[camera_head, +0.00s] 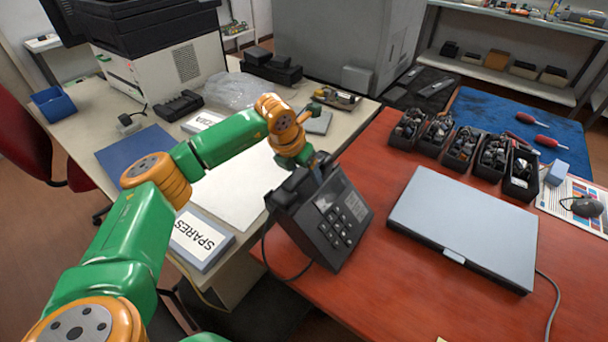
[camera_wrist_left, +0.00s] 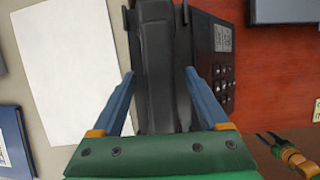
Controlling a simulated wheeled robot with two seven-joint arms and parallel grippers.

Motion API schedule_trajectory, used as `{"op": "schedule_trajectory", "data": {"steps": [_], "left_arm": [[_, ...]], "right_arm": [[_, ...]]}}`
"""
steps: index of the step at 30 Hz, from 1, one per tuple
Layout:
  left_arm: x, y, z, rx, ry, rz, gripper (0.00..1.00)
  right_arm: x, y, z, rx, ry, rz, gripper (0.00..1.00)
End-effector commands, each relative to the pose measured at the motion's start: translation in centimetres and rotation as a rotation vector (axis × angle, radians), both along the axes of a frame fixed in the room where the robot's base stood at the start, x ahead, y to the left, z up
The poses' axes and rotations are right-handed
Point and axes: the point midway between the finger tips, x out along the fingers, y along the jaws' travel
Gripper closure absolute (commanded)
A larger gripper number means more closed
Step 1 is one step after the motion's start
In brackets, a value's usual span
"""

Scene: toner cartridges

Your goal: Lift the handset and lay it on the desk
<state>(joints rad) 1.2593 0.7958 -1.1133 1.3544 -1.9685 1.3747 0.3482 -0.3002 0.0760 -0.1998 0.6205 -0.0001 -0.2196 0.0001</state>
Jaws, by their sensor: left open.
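The black desk phone (camera_head: 333,215) stands at the left edge of the red desk (camera_head: 400,300), its keypad facing the front right. Its dark handset (camera_head: 287,190) lies along the phone's left side, on the cradle. My left gripper (camera_head: 318,163) is open at the phone's upper end and partly hides the handset there. In the left wrist view the two blue fingers of the left gripper (camera_wrist_left: 159,76) lie on either side of the handset (camera_wrist_left: 156,40). Contact cannot be told. My right gripper (camera_wrist_left: 267,137) shows small at the lower right of that view; its jaws are unclear.
A closed grey laptop (camera_head: 465,225) lies right of the phone. Several black bins (camera_head: 460,148) of parts stand behind it. A SPARES box (camera_head: 200,240) and white paper (camera_head: 235,190) lie on the left table.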

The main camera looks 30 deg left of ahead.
Motion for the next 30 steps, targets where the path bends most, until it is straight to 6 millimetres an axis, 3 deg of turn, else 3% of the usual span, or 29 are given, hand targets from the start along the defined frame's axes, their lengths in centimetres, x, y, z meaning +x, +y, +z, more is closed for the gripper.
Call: {"op": "schedule_trajectory", "data": {"steps": [2,11,22,24,27,30], "left_arm": [[0.0,0.0,0.0,0.000,0.000,0.000,0.22],[0.0,0.0,0.0,0.000,0.000,0.000,1.00],[0.0,0.0,0.8,0.000,-0.001,0.000,1.00],[0.1,0.0,1.1,-0.001,-0.003,0.000,1.00],[0.2,-0.1,3.2,-0.002,-0.009,-0.001,1.00],[-1.8,-0.8,5.7,0.002,-0.008,-0.005,1.00]], "right_arm": [[0.0,0.0,0.0,0.000,0.000,0.000,0.50],[0.0,-0.1,0.0,-0.002,0.000,0.001,0.50],[0.0,-0.3,0.7,-0.005,0.000,0.002,0.50],[0.0,-0.3,-0.1,-0.005,0.000,0.002,0.50],[0.0,-0.3,-1.2,-0.005,0.001,0.002,0.50],[0.0,-0.3,-1.8,-0.005,0.001,0.002,0.50]]}}
